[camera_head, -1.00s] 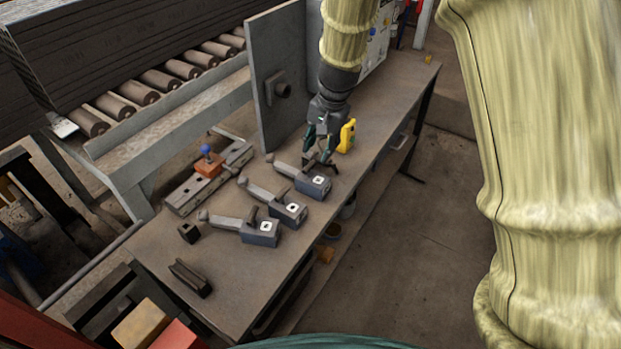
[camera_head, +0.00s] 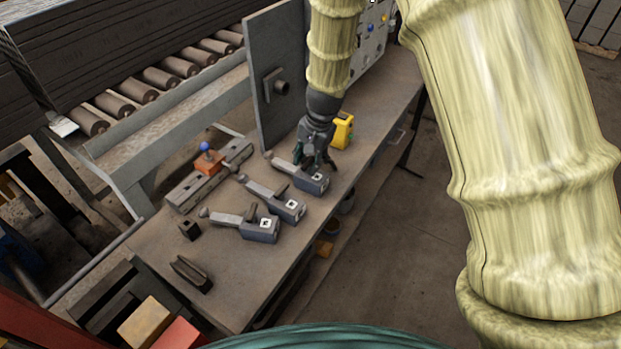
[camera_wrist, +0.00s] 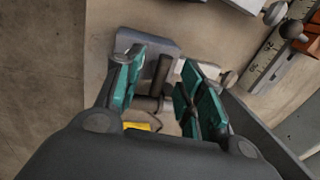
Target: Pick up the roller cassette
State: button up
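Three alike grey-blue devices lie in a row on the bench, each a block with a white square mark, a bar and a round knob: a near one (camera_head: 260,231), a middle one (camera_head: 290,208) and a far one (camera_head: 316,182). I cannot tell for sure which thing is the roller cassette. My gripper (camera_head: 314,160) is at the far device, partly covering it. In the wrist view, my gripper (camera_wrist: 160,88) has its green-padded fingers apart, with a dark upright post (camera_wrist: 163,72) of that device between them. Gaps show beside the post.
A yellow device (camera_head: 342,131) stands just behind my gripper. An upright grey plate (camera_head: 278,75) rises to the left of it. A rail with an orange block (camera_head: 208,165) and blue ball lies behind the row. The bench's right front edge is close to the devices.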

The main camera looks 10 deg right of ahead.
aim_at(307, 164)
jog(key=shift+w+a+f+p, duration=0.1)
jog(key=shift+a+f+p, duration=0.05)
jog(key=shift+f, duration=0.6)
jog(key=shift+w+a+f+p, duration=0.1)
jog(key=shift+a+f+p, duration=0.05)
jog(key=shift+f, duration=0.6)
grip_shut()
